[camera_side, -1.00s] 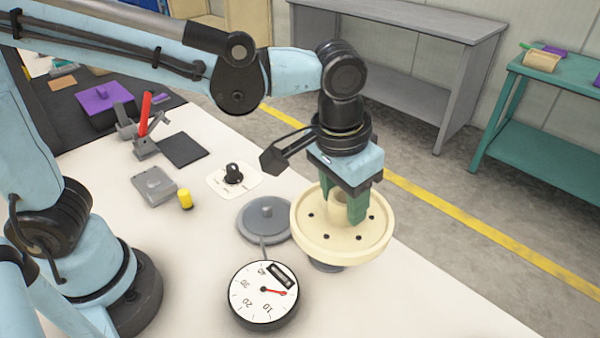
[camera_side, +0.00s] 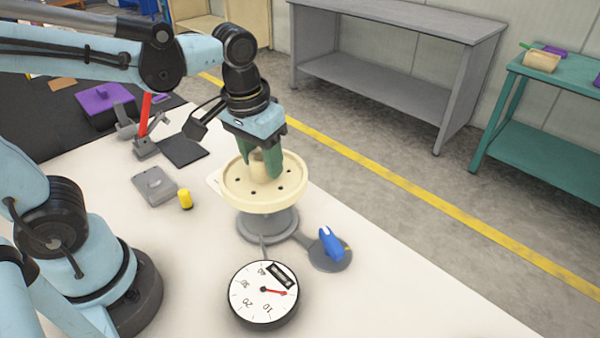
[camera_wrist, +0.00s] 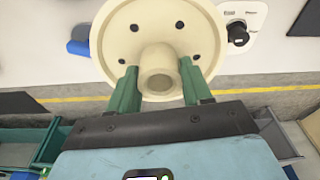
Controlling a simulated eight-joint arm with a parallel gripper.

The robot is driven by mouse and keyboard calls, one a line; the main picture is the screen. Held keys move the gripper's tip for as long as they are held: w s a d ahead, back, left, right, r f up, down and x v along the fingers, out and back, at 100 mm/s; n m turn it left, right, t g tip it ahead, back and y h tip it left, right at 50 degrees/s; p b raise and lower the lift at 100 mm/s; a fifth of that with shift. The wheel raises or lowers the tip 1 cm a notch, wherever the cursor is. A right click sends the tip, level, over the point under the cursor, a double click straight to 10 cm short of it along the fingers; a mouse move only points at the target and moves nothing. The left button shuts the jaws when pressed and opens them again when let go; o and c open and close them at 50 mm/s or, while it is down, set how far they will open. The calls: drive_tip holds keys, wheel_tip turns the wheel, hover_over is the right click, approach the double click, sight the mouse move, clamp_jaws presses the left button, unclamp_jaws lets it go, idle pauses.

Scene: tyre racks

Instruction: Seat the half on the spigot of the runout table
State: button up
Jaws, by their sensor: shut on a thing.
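The half is a cream round dish with a central hub and several small holes; it shows in the side view (camera_side: 262,200) and the wrist view (camera_wrist: 150,25). My gripper (camera_side: 265,165) points down with its green fingers shut on the hub; they also show either side of the hub in the wrist view (camera_wrist: 158,85). The runout table (camera_side: 268,226) is a grey disc directly below the half, mostly covered by it. The half looks about level. Its spigot is hidden, and I cannot tell whether the half touches the table.
A white dial gauge (camera_side: 264,295) stands in front of the runout table. A blue lever (camera_side: 330,243) on a grey base is close at right. A yellow cap (camera_side: 186,199) and grey box (camera_side: 155,186) lie left. The front right bench is clear.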

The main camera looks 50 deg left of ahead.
sight(264, 181)
drive_tip(key=shift+f, duration=1.75)
drive_tip(key=shift+f, duration=1)
drive_tip(key=shift+f, duration=1)
drive_tip(key=shift+f, duration=0.35)
drive_tip(key=shift+f, duration=0.25)
drive_tip(key=o, duration=1.8)
drive_tip(key=shift+r, duration=0.1)
drive_tip(key=shift+s+d+r, duration=0.1)
drive_tip(key=shift+s+r, duration=0.15)
drive_tip(key=shift+r, duration=1.35)
drive_tip(key=shift+s+a+r, duration=0.1)
drive_tip(key=shift+s+r, duration=0.15)
drive_tip(key=shift+r, duration=1.4)
drive_tip(key=shift+s+d+r, duration=0.1)
drive_tip(key=shift+s+r, duration=0.15)
drive_tip(key=shift+r, duration=1.35)
